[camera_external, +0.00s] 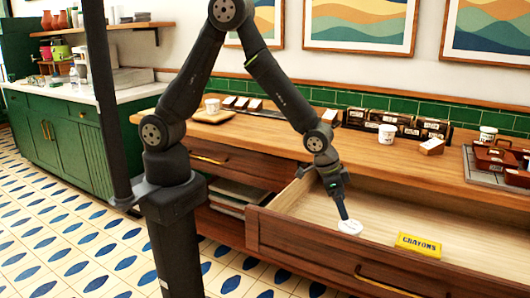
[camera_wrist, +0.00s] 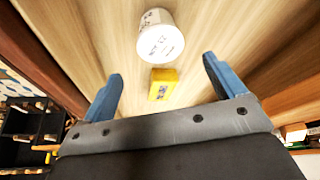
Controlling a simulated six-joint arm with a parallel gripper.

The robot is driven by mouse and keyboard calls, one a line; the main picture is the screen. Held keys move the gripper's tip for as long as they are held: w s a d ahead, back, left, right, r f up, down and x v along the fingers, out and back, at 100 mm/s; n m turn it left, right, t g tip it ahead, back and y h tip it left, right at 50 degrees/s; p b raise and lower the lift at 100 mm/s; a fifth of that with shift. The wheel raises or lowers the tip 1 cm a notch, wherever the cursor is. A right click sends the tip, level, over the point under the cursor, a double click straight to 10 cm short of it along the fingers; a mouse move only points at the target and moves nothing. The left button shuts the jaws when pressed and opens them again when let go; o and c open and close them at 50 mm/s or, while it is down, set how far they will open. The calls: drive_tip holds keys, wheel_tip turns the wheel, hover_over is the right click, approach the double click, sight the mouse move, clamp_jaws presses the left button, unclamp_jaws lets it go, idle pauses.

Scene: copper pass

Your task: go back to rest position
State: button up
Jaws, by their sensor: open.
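My gripper (camera_external: 342,207) points down into the open drawer (camera_external: 300,226) of the wooden counter. In the wrist view its two blue fingers (camera_wrist: 162,68) are spread wide with nothing held between them. A white cup (camera_wrist: 160,40) with dark print lies ahead of the fingertips; in the external view a white object (camera_external: 350,227) shows right at the gripper's tip, partly hidden by it. A yellow crayons box (camera_external: 419,245) lies on the drawer floor to the right, and also shows in the wrist view (camera_wrist: 163,84).
The counter top (camera_external: 290,124) above the drawer holds a white cup (camera_external: 387,134), dark boxes (camera_external: 405,124) and a tray (camera_external: 490,170) at the right. A green cabinet (camera_external: 75,135) stands at the left.

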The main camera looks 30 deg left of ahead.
sight(350, 225)
drive_tip(key=x, duration=1.1)
drive_tip(key=shift+f, duration=0.3)
drive_tip(key=shift+r, duration=0.1)
drive_tip(key=shift+r, duration=0.1)
drive_tip(key=v, duration=1.2)
drive_tip(key=x, duration=1.2)
drive_tip(key=shift+d, duration=0.1)
wheel_tip(350, 225, up, 33)
drive_tip(key=w+a+n, duration=0.2)
drive_tip(key=w+a, duration=0.4)
drive_tip(key=w, duration=0.7)
drive_tip(key=shift+w+a+r+t+y, duration=0.2)
drive_tip(key=shift+w+r+t+y, duration=0.05)
drive_tip(key=shift+r+t+y, duration=0.1)
